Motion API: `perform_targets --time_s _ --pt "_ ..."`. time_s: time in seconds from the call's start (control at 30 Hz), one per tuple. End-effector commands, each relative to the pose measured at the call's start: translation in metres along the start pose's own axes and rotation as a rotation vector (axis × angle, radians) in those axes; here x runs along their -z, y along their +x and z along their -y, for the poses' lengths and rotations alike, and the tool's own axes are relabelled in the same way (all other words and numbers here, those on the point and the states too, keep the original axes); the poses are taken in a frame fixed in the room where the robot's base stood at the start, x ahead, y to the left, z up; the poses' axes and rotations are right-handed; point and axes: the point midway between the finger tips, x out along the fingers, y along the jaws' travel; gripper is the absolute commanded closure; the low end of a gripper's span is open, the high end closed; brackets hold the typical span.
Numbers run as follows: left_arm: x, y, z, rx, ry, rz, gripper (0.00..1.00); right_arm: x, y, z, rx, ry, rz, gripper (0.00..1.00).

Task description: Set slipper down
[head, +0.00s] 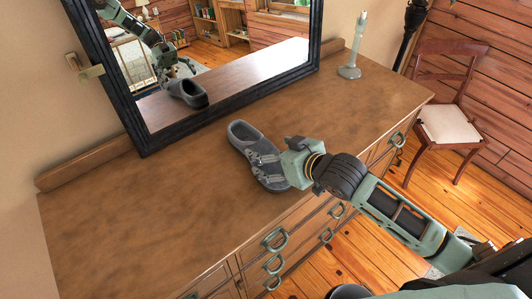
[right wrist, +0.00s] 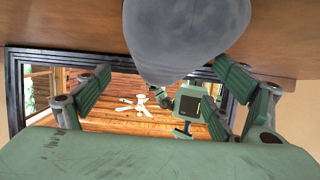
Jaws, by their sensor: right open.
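The slipper (head: 243,134) is dark grey and rests on top of the wooden dresser (head: 130,215), its opening toward the mirror. My right gripper (head: 262,168) is at the slipper's near half, with its fingers over or beside it in the head view. In the right wrist view, the slipper's grey rounded end (right wrist: 185,35) fills the upper middle. There the right gripper's fingers (right wrist: 164,72) are spread wide, with the slipper's end above and between them. Contact between fingers and slipper cannot be told. My left gripper is not in view.
A black-framed mirror (head: 138,140) stands at the dresser's back and reflects the slipper and my arm. A pale candlestick (head: 349,71) stands at the back right. The dresser top left of the slipper is clear. A chair (head: 447,122) stands beyond the right end.

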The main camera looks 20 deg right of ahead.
Motion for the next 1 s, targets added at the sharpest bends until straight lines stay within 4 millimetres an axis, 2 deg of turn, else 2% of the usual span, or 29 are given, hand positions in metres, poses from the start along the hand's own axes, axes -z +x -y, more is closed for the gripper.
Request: perform_targets --time_s 0.43,0.6,0.77,1.0 --pt "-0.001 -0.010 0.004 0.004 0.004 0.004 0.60 0.001 0.053 0.000 0.000 0.001 0.000 0.14" --pt "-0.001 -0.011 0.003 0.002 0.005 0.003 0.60 0.000 0.061 0.000 0.000 -0.001 0.000 0.14" --pt "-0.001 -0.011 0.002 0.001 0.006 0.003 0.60 0.000 0.061 0.000 0.000 -0.001 0.000 0.14" --pt "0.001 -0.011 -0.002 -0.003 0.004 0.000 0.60 0.000 0.061 0.000 0.000 -0.001 0.000 0.33"
